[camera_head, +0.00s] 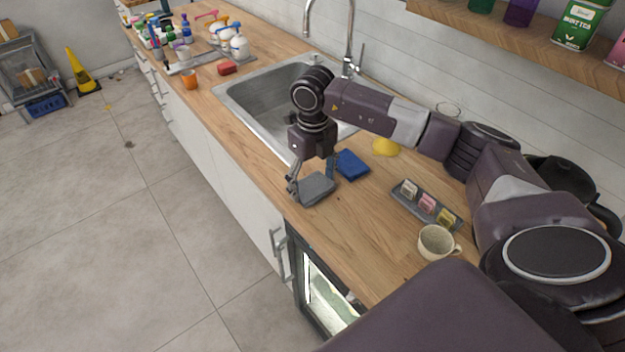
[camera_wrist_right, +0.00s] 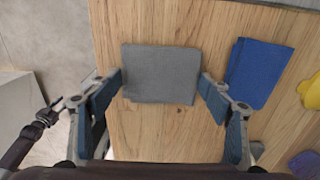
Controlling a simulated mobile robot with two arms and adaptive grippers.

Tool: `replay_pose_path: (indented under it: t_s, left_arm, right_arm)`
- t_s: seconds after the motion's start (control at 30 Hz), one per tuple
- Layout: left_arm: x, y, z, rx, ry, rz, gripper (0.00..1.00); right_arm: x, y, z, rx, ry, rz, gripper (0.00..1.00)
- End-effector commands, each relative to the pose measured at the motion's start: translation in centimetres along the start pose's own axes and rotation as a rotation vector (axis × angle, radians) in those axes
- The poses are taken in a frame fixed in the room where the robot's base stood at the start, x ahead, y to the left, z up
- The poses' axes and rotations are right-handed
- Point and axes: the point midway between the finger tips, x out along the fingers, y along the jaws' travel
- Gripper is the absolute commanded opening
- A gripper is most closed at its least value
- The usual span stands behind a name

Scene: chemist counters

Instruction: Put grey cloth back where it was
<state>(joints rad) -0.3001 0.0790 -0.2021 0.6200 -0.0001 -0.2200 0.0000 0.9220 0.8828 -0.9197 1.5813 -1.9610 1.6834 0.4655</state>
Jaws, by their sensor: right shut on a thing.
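The folded grey cloth (camera_head: 315,189) is at the front edge of the wooden counter, just past the sink's near corner. My right gripper (camera_head: 312,176) is over it, pointing down. In the right wrist view the grey cloth (camera_wrist_right: 160,75) lies flat between the two fingertips of the right gripper (camera_wrist_right: 162,86), which is shut on its left and right sides. I cannot tell whether the cloth touches the counter or is just above it. A folded blue cloth (camera_head: 352,164) lies close by on the right, apart from the grey one. My left gripper is not in view.
The sink (camera_head: 262,98) is behind my right gripper. A yellow cloth (camera_head: 386,147), a grey tray (camera_head: 412,207) with small packets and a beige cup (camera_head: 435,242) stand to the right. Bare wood (camera_head: 352,215) lies between the grey cloth and the cup.

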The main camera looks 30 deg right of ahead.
Motion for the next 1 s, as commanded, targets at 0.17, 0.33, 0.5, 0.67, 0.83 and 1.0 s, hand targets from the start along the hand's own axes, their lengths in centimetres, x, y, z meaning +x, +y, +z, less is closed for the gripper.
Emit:
replay_pose_path:
  t_s: [0.17,0.33,0.5,0.67,0.83,1.0]
  left_arm:
    - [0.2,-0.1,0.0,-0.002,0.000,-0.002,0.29]
    - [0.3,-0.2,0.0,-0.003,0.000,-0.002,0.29]
    - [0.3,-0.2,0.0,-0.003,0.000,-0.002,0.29]
    - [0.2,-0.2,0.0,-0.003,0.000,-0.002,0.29]
    - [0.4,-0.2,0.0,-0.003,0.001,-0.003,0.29]
    - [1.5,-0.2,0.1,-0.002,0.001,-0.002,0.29]
  right_arm:
    - [0.1,0.0,0.0,0.000,0.000,0.000,0.53]
    - [0.3,0.0,0.0,0.000,0.000,0.000,0.82]
    - [0.2,0.0,0.0,0.000,0.000,0.000,0.90]
    - [0.2,0.0,0.0,0.000,0.000,0.000,0.90]
    - [-0.7,0.0,0.1,0.000,-0.004,0.000,0.90]
    - [-3.9,0.0,0.2,-0.001,-0.007,-0.001,0.90]
